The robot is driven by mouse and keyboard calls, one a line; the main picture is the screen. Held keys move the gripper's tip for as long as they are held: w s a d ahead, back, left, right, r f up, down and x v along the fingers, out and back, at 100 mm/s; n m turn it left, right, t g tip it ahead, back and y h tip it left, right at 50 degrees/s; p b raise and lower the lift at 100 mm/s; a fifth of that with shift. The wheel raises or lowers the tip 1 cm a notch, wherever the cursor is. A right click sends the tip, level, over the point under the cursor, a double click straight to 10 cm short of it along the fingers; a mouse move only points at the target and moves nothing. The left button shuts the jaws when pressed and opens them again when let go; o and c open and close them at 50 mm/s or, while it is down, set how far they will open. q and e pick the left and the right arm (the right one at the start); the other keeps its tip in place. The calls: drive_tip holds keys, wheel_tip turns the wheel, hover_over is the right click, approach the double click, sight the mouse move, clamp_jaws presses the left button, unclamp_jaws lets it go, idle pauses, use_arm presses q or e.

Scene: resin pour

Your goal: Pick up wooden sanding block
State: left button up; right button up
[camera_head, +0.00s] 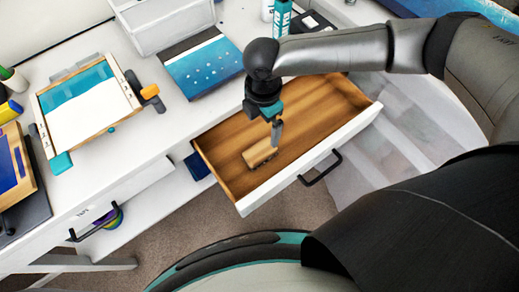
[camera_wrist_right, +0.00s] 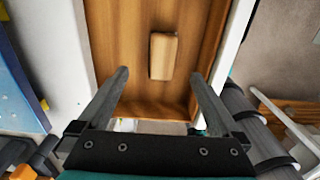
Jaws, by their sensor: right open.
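The wooden sanding block (camera_head: 259,153) lies in the open drawer, near its front left part in the head view. It is a small tan block on the brown wooden drawer floor. In the right wrist view the block (camera_wrist_right: 163,56) lies beyond the fingertips, between the lines of the two fingers. My right gripper (camera_head: 276,143) reaches down into the drawer just above and beside the block. In the wrist view the right gripper (camera_wrist_right: 163,75) is open and empty, its fingers apart. My left gripper is not in view.
The drawer (camera_head: 313,155) has a white front with a black handle (camera_head: 320,168). On the white table stand a framed blue-and-white panel (camera_head: 88,101), a blue board (camera_head: 203,66) and a white bin (camera_head: 160,22). Carpeted floor (camera_head: 300,208) lies below.

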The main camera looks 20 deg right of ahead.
sight(262, 149)
wheel_tip(262, 149, down, 7)
drive_tip(key=shift+r+b, duration=0.15)
drive_tip(key=shift+b, duration=0.35)
drive_tip(key=f, duration=0.4)
drive_tip(key=shift+s+a+f+b, duration=0.1)
drive_tip(key=shift+s+b, duration=0.3)
drive_tip(key=shift+f, duration=0.55)
drive_tip(key=shift+c, duration=0.2)
drive_tip(key=c, duration=1.4)
drive_tip(key=shift+r, duration=0.1)
wheel_tip(262, 149, up, 20)
drive_tip(key=p, duration=0.3)
drive_tip(key=shift+p, duration=0.3)
